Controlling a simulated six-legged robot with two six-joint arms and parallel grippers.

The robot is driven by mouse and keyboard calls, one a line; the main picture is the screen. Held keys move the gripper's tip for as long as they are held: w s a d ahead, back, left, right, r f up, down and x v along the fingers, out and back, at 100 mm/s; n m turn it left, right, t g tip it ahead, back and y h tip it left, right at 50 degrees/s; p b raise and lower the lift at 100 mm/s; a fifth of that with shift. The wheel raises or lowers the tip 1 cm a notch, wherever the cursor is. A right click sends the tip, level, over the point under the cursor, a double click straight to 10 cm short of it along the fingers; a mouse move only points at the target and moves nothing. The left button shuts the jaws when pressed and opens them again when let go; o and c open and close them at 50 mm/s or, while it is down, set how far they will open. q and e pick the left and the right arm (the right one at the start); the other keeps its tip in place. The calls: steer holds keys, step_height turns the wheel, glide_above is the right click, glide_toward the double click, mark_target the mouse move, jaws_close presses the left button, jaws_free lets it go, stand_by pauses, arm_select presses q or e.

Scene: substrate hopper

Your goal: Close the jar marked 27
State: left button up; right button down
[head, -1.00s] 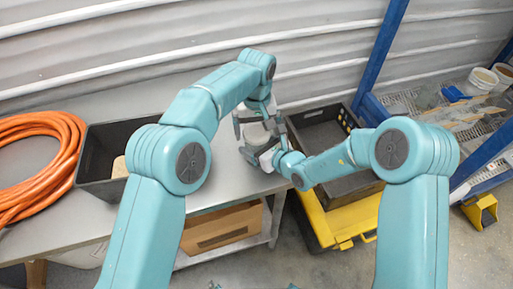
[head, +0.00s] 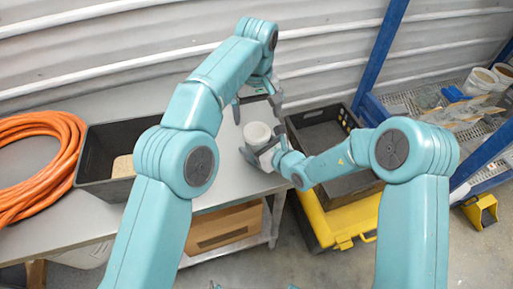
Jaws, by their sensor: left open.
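A small white jar (head: 257,134) stands upright near the right end of the grey bench. Its top is pale and round; I cannot tell whether that is a lid, and no number is legible. My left gripper (head: 257,103) is open and empty, just behind and above the jar, its dark fingers spread apart. My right gripper (head: 265,146) comes in from the front right, with its dark fingers on either side of the jar's lower part, and appears shut on it.
A black bin (head: 95,165) with a tan item inside and a coiled orange hose (head: 45,170) lie on the left of the bench (head: 225,175). A black crate (head: 318,125) on a yellow base is at the right. A cardboard box (head: 222,228) sits below.

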mark_target(257, 131)
arm_select(q)
steer(key=shift+r+n, duration=0.3)
steer(key=shift+r, duration=0.25)
steer(key=shift+f, duration=0.1)
steer(key=shift+f, duration=3.95)
steer(key=shift+c, duration=0.3)
steer(key=c, duration=1)
steer(key=o, duration=1.1)
steer(key=shift+c, duration=0.2)
